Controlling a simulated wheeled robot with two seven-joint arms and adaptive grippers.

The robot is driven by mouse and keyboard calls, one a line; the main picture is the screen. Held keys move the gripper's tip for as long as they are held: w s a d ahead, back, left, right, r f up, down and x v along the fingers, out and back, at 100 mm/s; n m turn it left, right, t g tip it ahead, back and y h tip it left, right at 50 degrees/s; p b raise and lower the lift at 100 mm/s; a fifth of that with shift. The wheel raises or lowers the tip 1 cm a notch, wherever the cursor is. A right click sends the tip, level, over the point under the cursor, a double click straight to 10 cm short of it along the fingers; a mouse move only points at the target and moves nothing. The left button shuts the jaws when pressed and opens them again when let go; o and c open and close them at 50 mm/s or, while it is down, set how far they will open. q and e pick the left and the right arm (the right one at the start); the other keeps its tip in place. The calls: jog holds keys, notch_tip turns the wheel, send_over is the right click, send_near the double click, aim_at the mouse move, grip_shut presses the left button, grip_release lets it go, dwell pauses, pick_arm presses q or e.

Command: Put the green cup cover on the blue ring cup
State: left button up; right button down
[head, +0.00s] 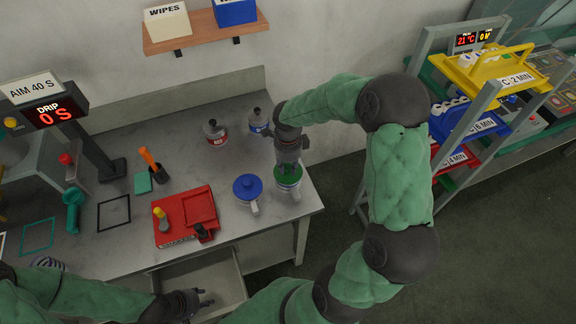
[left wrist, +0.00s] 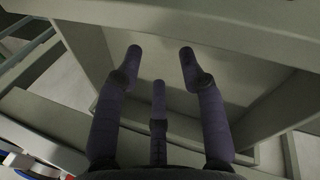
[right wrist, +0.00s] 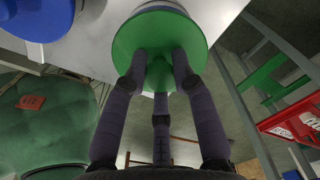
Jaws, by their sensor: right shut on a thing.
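The green cup cover (head: 289,172) is a round disc at the right end of the table; it also shows large in the right wrist view (right wrist: 126,48). My right gripper (head: 288,162) comes down from above, its fingers (right wrist: 160,62) closed on the middle of the cover. The cover lies over a pale cup (head: 292,190) with a handle; a blue band shows at the cup (right wrist: 158,5) beyond the cover. I cannot tell whether the cover is fully seated. My left gripper (head: 203,299) is open and empty in front of the table, by an open drawer (head: 222,278).
A blue-covered cup (head: 248,187) stands close left of the green cover. Two bottles (head: 215,133) (head: 258,121) stand behind. A red tray (head: 186,214) lies to the left. A rack with coloured trays (head: 485,80) stands to the right.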

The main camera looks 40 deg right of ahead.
pick_arm(q)
jog(key=shift+f+b, duration=0.9)
pick_arm(e)
jog(key=shift+f, duration=0.65)
jog(key=shift+c, duration=2.2)
grip_release()
pick_arm(q)
jog(key=shift+r, duration=0.15)
pick_arm(e)
jog(key=shift+r, duration=0.2)
jog(key=shift+r+p, duration=2.05)
jog(key=shift+r, duration=1.35)
pick_arm(q)
notch_tip(320, 180, up, 4)
jog(key=shift+f, duration=0.1)
